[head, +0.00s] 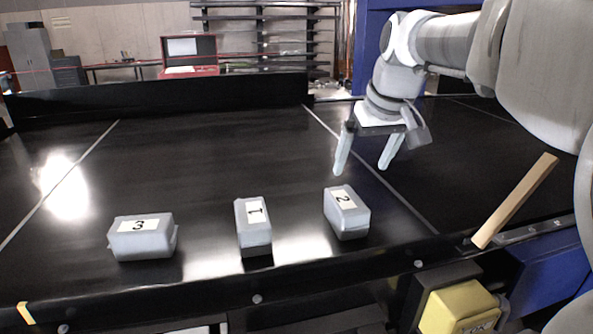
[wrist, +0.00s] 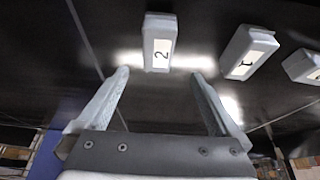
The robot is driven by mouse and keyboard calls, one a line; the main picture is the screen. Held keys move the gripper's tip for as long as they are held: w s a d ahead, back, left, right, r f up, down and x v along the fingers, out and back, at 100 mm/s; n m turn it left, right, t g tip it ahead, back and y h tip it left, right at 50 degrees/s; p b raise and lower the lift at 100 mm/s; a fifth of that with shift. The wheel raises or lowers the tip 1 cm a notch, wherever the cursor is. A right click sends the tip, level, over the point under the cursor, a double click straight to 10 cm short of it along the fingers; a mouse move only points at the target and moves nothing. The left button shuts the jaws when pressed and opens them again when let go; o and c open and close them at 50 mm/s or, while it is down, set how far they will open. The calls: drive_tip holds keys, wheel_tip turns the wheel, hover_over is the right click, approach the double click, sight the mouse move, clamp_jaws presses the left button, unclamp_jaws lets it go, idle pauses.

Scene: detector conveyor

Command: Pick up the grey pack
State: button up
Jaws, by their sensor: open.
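Three grey packs with white number labels lie on the black conveyor belt (head: 200,170). Pack 3 (head: 142,243) is at the left, pack 1 (head: 254,235) in the middle, and pack 2 (head: 347,218) at the right. My gripper (head: 361,168) is open and empty, above the belt and behind pack 2, with its fingers pointing down. In the wrist view, pack 2 (wrist: 158,24) lies ahead of the gap between the open fingers (wrist: 160,73), apart from them. Pack 1 (wrist: 246,58) is to its right, and pack 3 (wrist: 303,66) is partly cut off at the right edge.
A wooden strip (head: 514,201) slants up at the right edge of the belt. A yellow block (head: 460,308) sits below the front edge. A low black wall (head: 160,97) runs along the back. The belt left of and behind the packs is clear.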

sight(347, 198)
drive_tip(key=x, duration=1.4)
drive_tip(key=p+x, duration=0.1)
drive_tip(key=x, duration=0.1)
drive_tip(key=shift+w+d+f, duration=0.15)
drive_tip(key=shift+w+f, duration=0.05)
drive_tip(key=shift+w, duration=0.35)
drive_tip(key=shift+f, duration=0.2)
drive_tip(key=shift+f, duration=0.25)
drive_tip(key=shift+w, duration=0.1)
clamp_jaws()
